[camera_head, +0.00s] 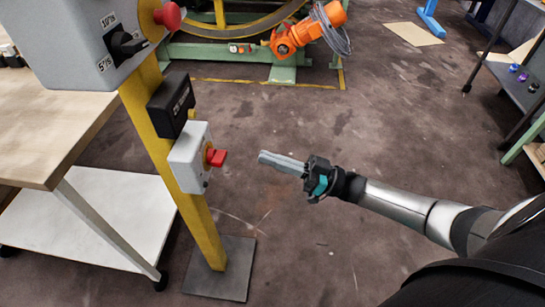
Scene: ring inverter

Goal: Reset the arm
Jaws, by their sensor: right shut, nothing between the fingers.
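My right arm (400,202) reaches in from the right, held out over the floor. My right gripper (268,158) is shut and empty, with its fingers pointing left. My left gripper is not in view.
A yellow post (147,120) on a dark base plate (225,270) carries the switch box, a black box (172,103) and a grey control panel (75,35). A wooden table (50,130) stands at left. Open floor surrounds my gripper.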

